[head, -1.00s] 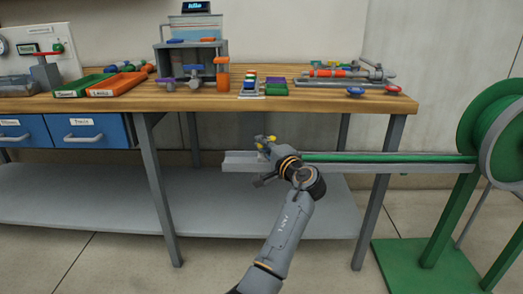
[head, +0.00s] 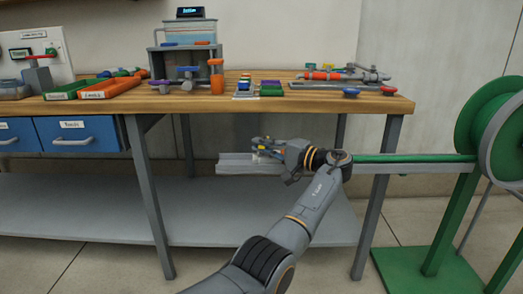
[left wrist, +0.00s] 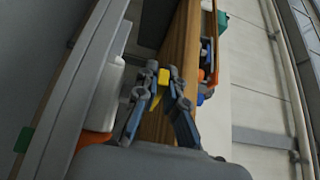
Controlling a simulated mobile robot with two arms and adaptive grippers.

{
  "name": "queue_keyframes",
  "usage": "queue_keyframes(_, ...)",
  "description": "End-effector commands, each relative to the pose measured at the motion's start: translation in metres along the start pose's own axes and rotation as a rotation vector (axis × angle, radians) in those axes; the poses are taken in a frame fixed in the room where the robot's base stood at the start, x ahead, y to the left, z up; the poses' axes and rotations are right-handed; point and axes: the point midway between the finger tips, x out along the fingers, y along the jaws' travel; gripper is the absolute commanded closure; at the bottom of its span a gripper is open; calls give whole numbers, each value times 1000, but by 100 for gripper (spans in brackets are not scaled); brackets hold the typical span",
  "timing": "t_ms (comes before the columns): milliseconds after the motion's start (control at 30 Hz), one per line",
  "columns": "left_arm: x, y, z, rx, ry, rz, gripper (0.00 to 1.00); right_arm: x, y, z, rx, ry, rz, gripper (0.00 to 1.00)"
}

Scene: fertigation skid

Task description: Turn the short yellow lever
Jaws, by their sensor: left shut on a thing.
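The short yellow lever (left wrist: 163,76) shows in the left wrist view as a small yellow piece between the fingertips. My left gripper (left wrist: 160,90) is shut on it, with one blue-padded finger on each side. In the head view my left gripper (head: 268,150) reaches in from the right over the left end of the grey rail (head: 236,166), in front of the bench. The fingers hide most of the lever there, so its angle cannot be told. My right gripper is not in view.
A wooden bench (head: 280,101) stands behind the gripper, with valves, trays and a small tank on top. Blue drawers (head: 78,136) hang under its left side. A green reel (head: 492,130) stands at the right. A grey lower shelf (head: 250,205) lies below the rail.

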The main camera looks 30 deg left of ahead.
Motion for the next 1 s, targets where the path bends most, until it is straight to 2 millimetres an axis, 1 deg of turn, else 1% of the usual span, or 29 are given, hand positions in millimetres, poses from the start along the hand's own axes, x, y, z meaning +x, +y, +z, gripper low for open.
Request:
queue_keyframes(33,0,2,0,4,-12,1,100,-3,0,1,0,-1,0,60)
queue_keyframes(300,-1,1,-1,3,-51,1,100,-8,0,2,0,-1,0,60)
queue_keyframes(867,-2,1,-1,1,-62,2,100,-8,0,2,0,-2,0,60)
queue_keyframes(900,-2,1,-1,1,-62,2,85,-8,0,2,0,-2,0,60)
queue_keyframes(1000,-2,1,-1,1,-62,2,67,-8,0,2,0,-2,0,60)
